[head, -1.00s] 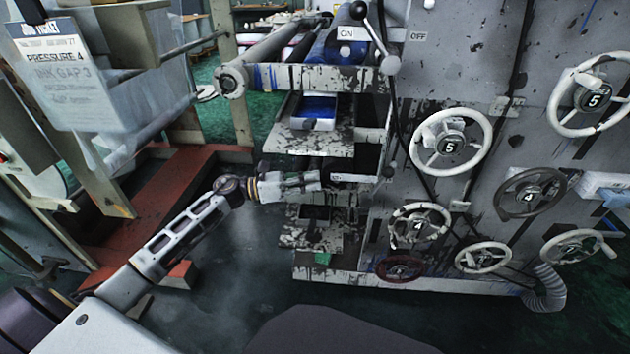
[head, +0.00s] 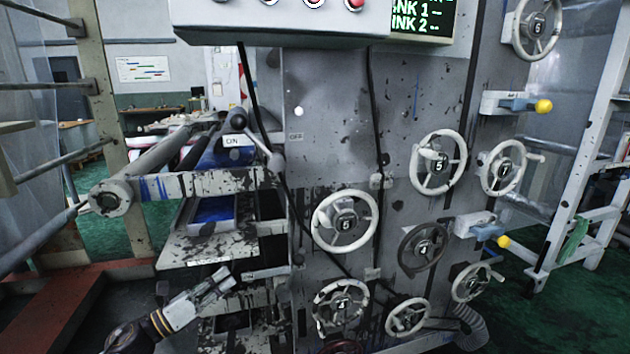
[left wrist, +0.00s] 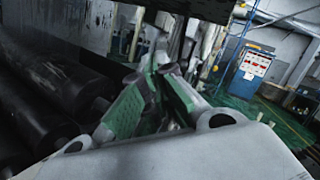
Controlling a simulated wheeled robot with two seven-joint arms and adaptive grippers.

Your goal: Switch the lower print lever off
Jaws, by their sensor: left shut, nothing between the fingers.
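The upper print lever (head: 256,140) has a dark knob and a grey ball end, beside an ON label (head: 238,141); an OFF label (head: 296,136) is to its right. Lower on the machine, a second small label (head: 262,274) shows at the panel's left edge, its text too small to read. A small dark ball (head: 283,295) next to it may belong to the lower lever; the rest of that lever cannot be made out. My left gripper (head: 222,278) is shut and empty, left of that label. In the left wrist view its green-padded fingers (left wrist: 158,75) hold nothing. My right gripper is not in view.
Several handwheels (head: 345,220) stick out of the grey panel right of the levers. A blue tray (head: 212,210) and ledge sit above my left gripper. Dark rollers (left wrist: 45,85) lie close on the left in the left wrist view. A red beam (head: 60,310) is at lower left.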

